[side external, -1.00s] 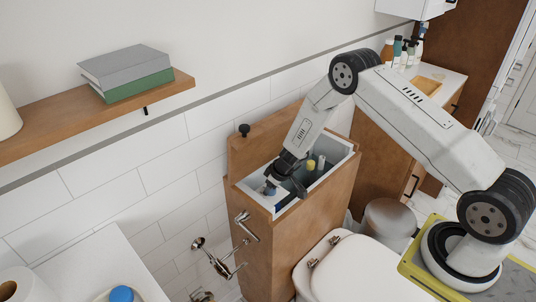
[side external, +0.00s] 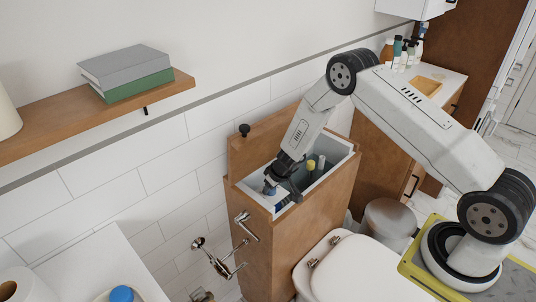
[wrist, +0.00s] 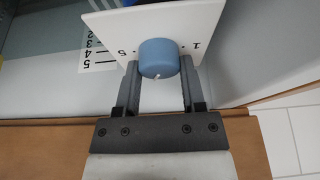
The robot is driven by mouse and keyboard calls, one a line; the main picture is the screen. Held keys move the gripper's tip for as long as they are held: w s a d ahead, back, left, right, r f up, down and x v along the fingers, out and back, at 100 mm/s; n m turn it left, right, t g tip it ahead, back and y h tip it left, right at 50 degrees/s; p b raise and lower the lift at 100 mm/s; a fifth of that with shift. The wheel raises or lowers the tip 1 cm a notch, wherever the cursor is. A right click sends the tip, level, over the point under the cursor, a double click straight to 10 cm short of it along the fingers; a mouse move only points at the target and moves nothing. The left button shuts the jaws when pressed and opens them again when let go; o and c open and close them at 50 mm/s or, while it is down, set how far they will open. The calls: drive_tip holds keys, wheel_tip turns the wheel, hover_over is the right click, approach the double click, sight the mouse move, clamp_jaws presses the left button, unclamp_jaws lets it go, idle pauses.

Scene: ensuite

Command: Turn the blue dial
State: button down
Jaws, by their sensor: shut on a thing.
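The blue dial (wrist: 158,57) is a round knob on a white plate (wrist: 205,25) marked with a 5 on its left and a 1 on its right. A small white mark shows on the dial's lower edge, towards my gripper's body. My gripper (wrist: 158,70) is shut on the dial, with one finger on each side of it. In the side external view my gripper (side external: 283,184) reaches down into the open cistern box (side external: 300,213). There the dial (side external: 269,189) shows only as a small blue patch beside the fingers.
Yellow-topped and grey-green upright parts (side external: 311,165) stand inside the box near my gripper. The box's walls surround my wrist closely. A number scale (wrist: 92,50) lies left of the plate. A toilet (side external: 345,265) stands in front, and a shelf with books (side external: 125,72) is at upper left.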

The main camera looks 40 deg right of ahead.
drive_tip(key=shift+m+h, duration=0.8)
drive_tip(key=shift+m, duration=1.2)
idle(0.6)
drive_tip(key=shift+c, duration=0.9)
unclamp_jaws()
drive_tip(key=shift+r, duration=0.1)
drive_tip(key=v, duration=0.7)
drive_tip(key=shift+r, duration=0.3)
drive_tip(key=shift+s+a, duration=0.15)
